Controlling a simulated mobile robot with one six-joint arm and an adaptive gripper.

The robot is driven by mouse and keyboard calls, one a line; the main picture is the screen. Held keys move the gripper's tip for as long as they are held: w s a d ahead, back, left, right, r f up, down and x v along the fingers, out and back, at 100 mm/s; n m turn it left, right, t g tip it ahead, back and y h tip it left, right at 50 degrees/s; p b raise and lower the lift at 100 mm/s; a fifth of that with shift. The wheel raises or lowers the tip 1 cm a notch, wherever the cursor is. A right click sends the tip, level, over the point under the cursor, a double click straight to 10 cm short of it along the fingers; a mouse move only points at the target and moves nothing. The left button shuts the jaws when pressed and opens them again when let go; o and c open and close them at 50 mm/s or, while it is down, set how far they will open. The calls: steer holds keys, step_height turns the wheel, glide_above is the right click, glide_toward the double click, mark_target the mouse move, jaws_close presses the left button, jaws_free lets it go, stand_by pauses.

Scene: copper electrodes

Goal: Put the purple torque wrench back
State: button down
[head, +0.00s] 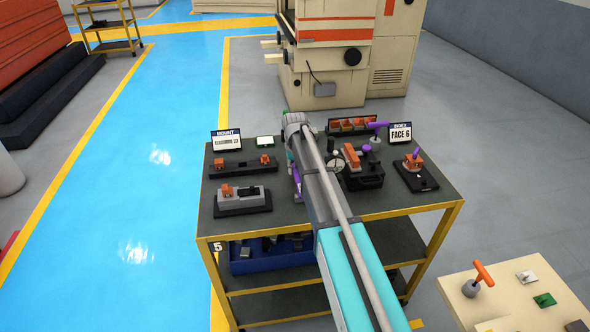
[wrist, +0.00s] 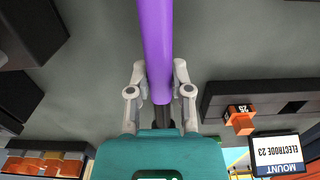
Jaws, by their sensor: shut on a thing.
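The purple torque wrench (wrist: 156,35) runs from the top of the wrist view down between the fingers of my gripper (wrist: 160,78). My gripper is shut on its purple shaft; a dark end shows below the fingers, and the far end is out of frame. In the head view a bit of purple (head: 296,186), likely the wrench, shows at the left of my arm over the table middle. My arm hides the gripper itself there. Another purple T-shaped handle (head: 378,125) stands on a grey base at the table's back right.
The dark table (head: 400,203) carries a MOUNT sign (head: 227,140) reading electrode 23 and a FACE 6 sign (head: 400,133). Left are a rack with orange pieces (head: 243,167) and a grey block fixture (head: 243,199). Right are an orange-topped fixture (head: 352,157) and a small black plate (head: 427,180).

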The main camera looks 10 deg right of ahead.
steer(key=shift+f, duration=0.3)
steer(key=shift+c, duration=2.3)
jaws_free()
steer(key=o, duration=0.5)
steer(key=shift+c, duration=0.2)
steer(key=shift+r, duration=0.2)
steer(key=shift+r+p, duration=2.8)
steer(key=shift+r, duration=0.05)
